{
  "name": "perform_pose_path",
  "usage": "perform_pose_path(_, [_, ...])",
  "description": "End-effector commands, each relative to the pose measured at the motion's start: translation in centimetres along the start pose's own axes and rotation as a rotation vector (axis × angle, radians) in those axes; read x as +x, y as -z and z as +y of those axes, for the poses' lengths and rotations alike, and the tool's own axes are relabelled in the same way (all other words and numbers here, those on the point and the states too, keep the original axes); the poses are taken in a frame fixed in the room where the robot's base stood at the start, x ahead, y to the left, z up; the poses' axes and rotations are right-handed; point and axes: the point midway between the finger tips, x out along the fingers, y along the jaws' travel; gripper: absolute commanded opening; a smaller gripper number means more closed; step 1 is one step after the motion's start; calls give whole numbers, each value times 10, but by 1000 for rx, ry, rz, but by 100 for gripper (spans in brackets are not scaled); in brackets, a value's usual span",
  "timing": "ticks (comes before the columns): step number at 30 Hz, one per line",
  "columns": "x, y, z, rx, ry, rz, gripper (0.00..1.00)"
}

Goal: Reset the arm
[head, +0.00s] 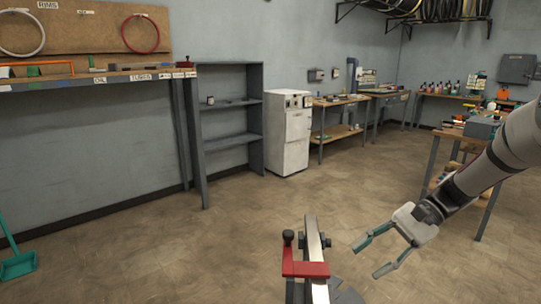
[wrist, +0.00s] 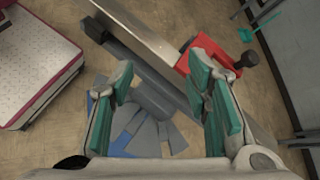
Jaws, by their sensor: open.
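My gripper (head: 364,258) is open and empty at the lower right of the head view, with my arm reaching in from the right edge. Its teal-padded fingers stand apart in the wrist view (wrist: 163,100). A metal bar (head: 314,240) with a red clamp (head: 305,269) stands just left of my gripper in the head view. In the wrist view the bar (wrist: 140,30) runs diagonally beyond the fingers, and the red clamp (wrist: 207,60) shows behind the right finger. I cannot tell whether any finger touches the clamp.
A grey shelf (head: 230,138) and a white cabinet (head: 288,134) stand along the back wall. Workbenches (head: 340,101) line the far side. A teal dustpan (head: 18,264) is at the lower left. A white-and-red padded box (wrist: 35,65) lies left in the wrist view. The middle floor is clear.

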Motion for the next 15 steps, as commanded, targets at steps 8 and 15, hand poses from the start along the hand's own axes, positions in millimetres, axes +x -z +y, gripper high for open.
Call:
perform_pose_path(8, [-9,-116,12,-188,-235,252,44])
perform_pose_path(15, [-19,-200,38,-371,-398,461,44])
